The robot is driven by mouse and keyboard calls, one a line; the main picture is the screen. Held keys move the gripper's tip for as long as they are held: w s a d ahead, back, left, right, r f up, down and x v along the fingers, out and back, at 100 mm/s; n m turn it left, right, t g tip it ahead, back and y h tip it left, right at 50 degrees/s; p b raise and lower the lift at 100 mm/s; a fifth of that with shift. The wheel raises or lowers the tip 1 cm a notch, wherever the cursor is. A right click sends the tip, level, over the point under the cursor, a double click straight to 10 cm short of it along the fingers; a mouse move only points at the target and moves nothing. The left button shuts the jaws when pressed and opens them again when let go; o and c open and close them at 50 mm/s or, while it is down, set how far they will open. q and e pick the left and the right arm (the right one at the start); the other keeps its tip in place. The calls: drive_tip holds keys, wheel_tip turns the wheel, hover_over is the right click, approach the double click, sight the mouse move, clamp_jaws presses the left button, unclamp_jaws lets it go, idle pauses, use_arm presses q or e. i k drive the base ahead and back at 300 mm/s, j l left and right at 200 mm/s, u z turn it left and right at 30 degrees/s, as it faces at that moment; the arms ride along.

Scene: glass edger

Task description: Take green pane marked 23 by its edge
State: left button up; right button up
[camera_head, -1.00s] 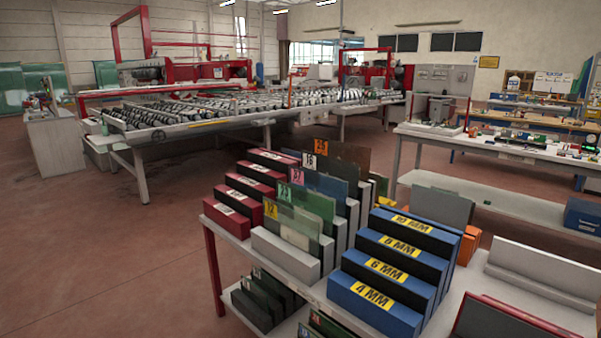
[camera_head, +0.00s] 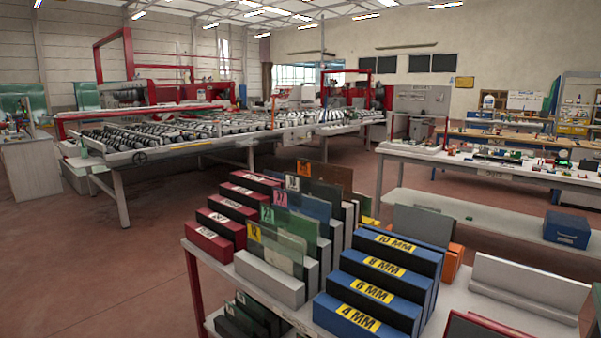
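The green pane marked 23 (camera_head: 297,222) stands upright on edge in the slotted rack on the cart. Its small green tag (camera_head: 281,199) is at its upper left; the number is hard to read. A paler green pane with a yellow tag (camera_head: 272,243) stands in front of it and hides its lower part. A blue pane with a pink tag (camera_head: 313,208) and a brown pane (camera_head: 332,174) stand behind it. Neither of my grippers is in view.
Blue blocks with thickness labels (camera_head: 367,318) stand right of the panes, and red blocks (camera_head: 208,240) stand left. The cart's red post (camera_head: 194,290) is at its left corner. A roller table (camera_head: 190,145) and a workbench (camera_head: 480,163) lie beyond. Floor at left is clear.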

sight(302, 230)
drive_tip(key=i+j+z, duration=0.15)
drive_tip(key=i+j, duration=0.15)
drive_tip(key=i+j+z, duration=0.1)
drive_tip(key=i+j, duration=0.25)
drive_tip(key=i+j+z, duration=0.15)
drive_tip(key=i+j, duration=0.15)
drive_tip(key=i+j+z, duration=0.15)
drive_tip(key=j, duration=0.35)
drive_tip(key=i+j+z, duration=0.1)
drive_tip(key=i+j, duration=0.25)
drive_tip(key=i+j+z, duration=0.15)
drive_tip(key=j, duration=0.4)
drive_tip(key=i, duration=0.1)
